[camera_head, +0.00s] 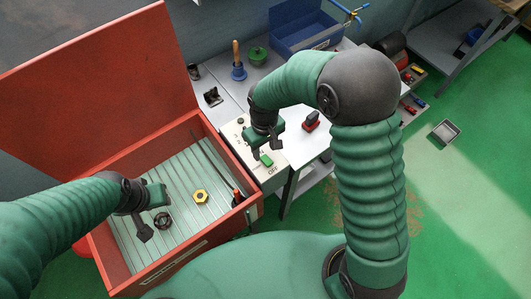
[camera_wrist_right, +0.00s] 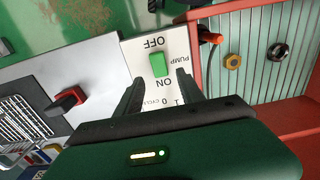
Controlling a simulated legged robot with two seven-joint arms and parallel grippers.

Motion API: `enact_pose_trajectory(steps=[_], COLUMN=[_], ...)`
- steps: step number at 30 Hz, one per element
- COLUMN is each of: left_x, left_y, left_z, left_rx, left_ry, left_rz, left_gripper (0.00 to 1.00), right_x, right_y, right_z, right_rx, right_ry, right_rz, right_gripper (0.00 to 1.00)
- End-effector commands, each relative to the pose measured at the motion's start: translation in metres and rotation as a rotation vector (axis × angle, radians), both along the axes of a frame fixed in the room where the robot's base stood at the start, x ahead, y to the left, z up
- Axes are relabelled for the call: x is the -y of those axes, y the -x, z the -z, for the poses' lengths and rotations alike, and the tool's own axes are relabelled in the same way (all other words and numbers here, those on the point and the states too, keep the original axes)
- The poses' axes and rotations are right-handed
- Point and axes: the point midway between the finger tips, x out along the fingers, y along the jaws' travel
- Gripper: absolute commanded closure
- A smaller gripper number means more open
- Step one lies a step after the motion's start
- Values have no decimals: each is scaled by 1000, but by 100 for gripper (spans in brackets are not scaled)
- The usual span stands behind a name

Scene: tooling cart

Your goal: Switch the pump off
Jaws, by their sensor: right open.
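The pump switch is a green rocker (camera_head: 266,160) on a pale panel (camera_head: 240,135), near the word OFF. In the right wrist view the green switch (camera_wrist_right: 158,64) sits between the words OFF and ON, with PUMP beside it. I cannot tell which way it is tipped. My right gripper (camera_head: 266,150) is open and empty, pointing down over the panel. In the right wrist view its two fingers (camera_wrist_right: 160,80) stand either side of the ON end, seemingly apart from the switch. My left gripper (camera_head: 151,214) is open and empty above the red box.
The red box (camera_head: 180,253) with its raised lid (camera_head: 95,85) holds a yellow nut (camera_head: 200,196) and a dark ring (camera_head: 162,220). A red-and-black switch (camera_head: 311,121) stands right of the panel. A blue bin (camera_head: 305,38) is behind.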

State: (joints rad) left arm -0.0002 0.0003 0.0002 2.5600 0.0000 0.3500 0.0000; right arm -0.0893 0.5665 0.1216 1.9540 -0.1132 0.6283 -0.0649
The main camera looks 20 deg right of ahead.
Motion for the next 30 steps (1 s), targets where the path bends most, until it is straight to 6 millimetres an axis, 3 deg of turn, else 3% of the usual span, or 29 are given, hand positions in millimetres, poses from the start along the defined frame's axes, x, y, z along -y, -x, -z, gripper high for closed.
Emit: enact_pose_trajectory(steps=[6,16,26,30], left_x=[0,0,0,0], left_y=[0,0,0,0], left_z=[-2,-1,-1,-2], left_rx=[0,0,0,0], left_ry=[0,0,0,0], left_rz=[-1,0,0,-1], left_gripper=[64,64,64,64], right_x=[2,3,2,1], right_y=[2,1,1,0], right_z=[34,40,39,39], right_rx=[0,2,3,4], right_ry=[-1,-2,-1,-3], right_rz=[0,1,1,1], right_gripper=[55,56,99,100])
